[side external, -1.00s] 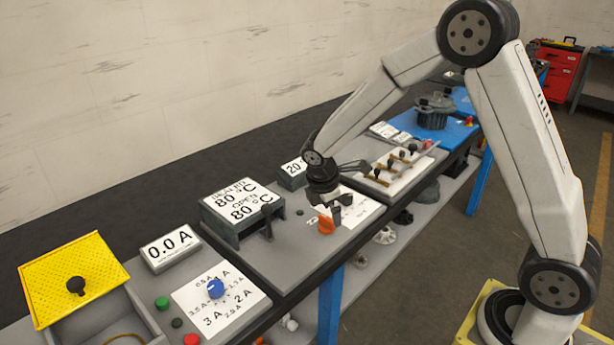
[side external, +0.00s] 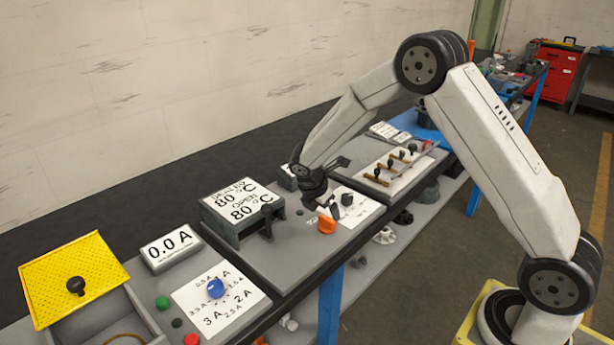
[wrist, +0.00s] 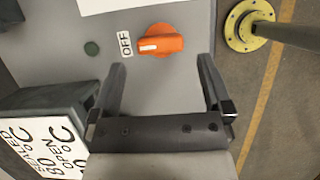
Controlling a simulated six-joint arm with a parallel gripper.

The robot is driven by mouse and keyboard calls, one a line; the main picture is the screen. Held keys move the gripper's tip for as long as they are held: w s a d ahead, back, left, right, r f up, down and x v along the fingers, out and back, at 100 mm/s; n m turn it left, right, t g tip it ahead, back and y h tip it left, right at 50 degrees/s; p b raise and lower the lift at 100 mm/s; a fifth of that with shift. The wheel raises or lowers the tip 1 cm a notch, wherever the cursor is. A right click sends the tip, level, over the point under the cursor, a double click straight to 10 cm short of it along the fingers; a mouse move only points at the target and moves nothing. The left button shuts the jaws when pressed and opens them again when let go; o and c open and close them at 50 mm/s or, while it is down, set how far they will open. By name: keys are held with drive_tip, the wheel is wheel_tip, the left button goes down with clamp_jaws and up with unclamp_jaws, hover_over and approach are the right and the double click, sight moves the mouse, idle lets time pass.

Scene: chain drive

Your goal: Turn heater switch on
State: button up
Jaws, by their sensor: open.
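The heater switch, an orange rotary knob (side external: 326,224), sits on the grey panel in the side external view. In the wrist view the orange knob (wrist: 160,41) has its white mark pointing left at an OFF label (wrist: 126,44). My gripper (side external: 327,198) is above the panel, close to the knob. In the wrist view my gripper (wrist: 165,75) is open with nothing between its fingers. The knob lies just beyond the fingertips, between their lines. Whether a finger touches it is not clear, but a gap shows in the wrist view.
A grey box with 80 °C labels (side external: 236,200) stands left of my gripper. A small dark green button or lamp (wrist: 92,48) sits beside the OFF label. A panel with several levers (side external: 394,166) lies behind. A blue dial (side external: 216,288) and yellow lid (side external: 75,278) are at left.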

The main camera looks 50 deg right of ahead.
sight(327, 218)
drive_tip(key=shift+x, duration=2.5)
drive_tip(key=c, duration=1.1)
